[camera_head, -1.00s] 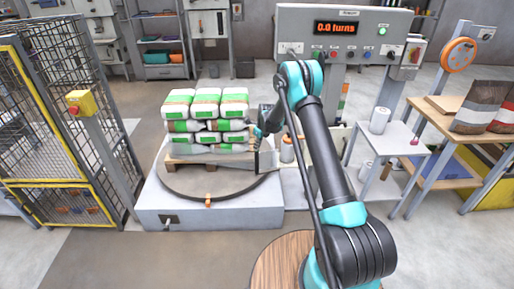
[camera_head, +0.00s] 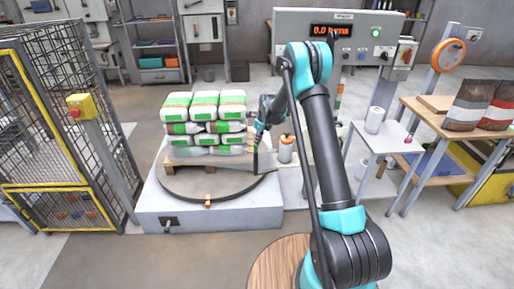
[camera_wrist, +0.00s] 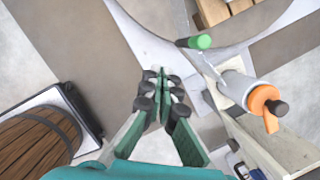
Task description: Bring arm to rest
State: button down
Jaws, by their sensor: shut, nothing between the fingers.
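My arm rises from the wooden-topped round base in the head view and bends over at the elbow. My gripper (camera_head: 259,128) hangs pointing down, to the right of the stacked bags and in front of the wrapping machine's column. In the wrist view my gripper (camera_wrist: 162,92) shows its green fingers with dark pads drawn together, shut and empty. Below it are the grey floor and the pale machine base. Its fingertips are partly hidden in the head view.
White and green bags (camera_head: 204,120) stand on a pallet on the round turntable (camera_head: 212,192). A control panel (camera_head: 338,36) reads 0.0 turns. A film roll with an orange end (camera_wrist: 262,97) is close to the gripper's right. A white side table (camera_head: 385,140) and a yellow-framed cage (camera_head: 60,130) flank the area.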

jog(key=shift+v, duration=0.75)
jog(key=shift+s+r, duration=0.1)
jog(key=shift+s, duration=0.05)
jog(key=s+d+r+n+t, duration=0.1)
jog(key=s+d+r+n, duration=0.5)
jog(key=s, duration=0.3)
jog(key=s+d+r+n, duration=0.5)
jog(key=s+r, duration=0.3)
jog(key=s, duration=0.1)
jog(key=s+d+n, duration=0.2)
jog(key=s+n, duration=0.2)
jog(key=s, duration=0.5)
jog(key=s+d+f+n+t+h, duration=0.1)
jog(key=s+d+n, duration=0.2)
jog(key=s, duration=0.6)
jog(key=s+d+f+n+h, duration=0.1)
jog(key=s+d+n, duration=0.1)
jog(key=s+n, duration=0.5)
jog(key=s, duration=0.2)
jog(key=shift+s+d+t, duration=0.25)
jog(key=shift+s+t, duration=0.05)
